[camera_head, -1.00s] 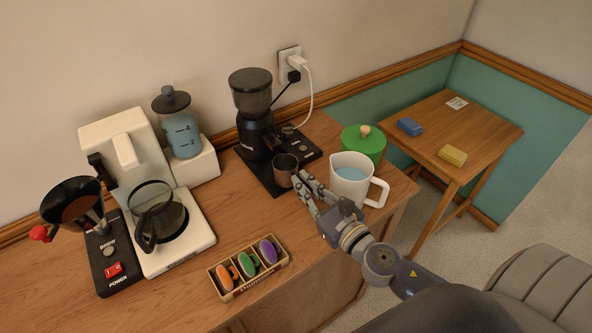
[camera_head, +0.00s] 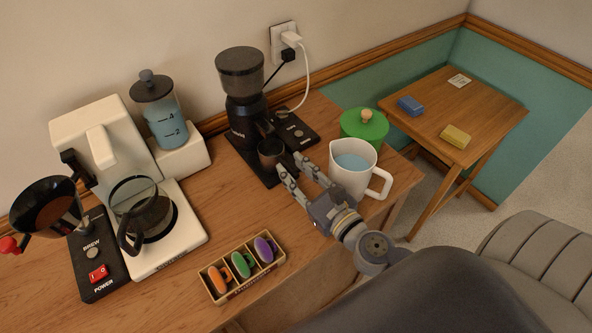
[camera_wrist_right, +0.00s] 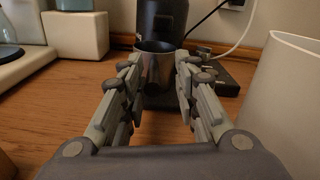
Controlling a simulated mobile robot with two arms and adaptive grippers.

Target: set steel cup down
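The steel cup (camera_head: 271,152) stands upright at the front of the black coffee grinder (camera_head: 243,100), by its dark base. In the right wrist view the cup (camera_wrist_right: 157,66) shows just beyond my fingertips, between the two fingers. My right gripper (camera_head: 289,165) is open, its fingers spread and nothing held between them. It points at the cup from the front right, low over the counter. The cup's underside is partly hidden by my fingers in the head view. My left gripper is not in view.
A white jug of water (camera_head: 348,188) stands close to the right of my right gripper. A green lidded pot (camera_head: 362,130) is behind it. A box of coloured capsules (camera_head: 219,287) and a coffee maker (camera_head: 188,243) are to the left. Bare counter (camera_head: 228,205) lies between.

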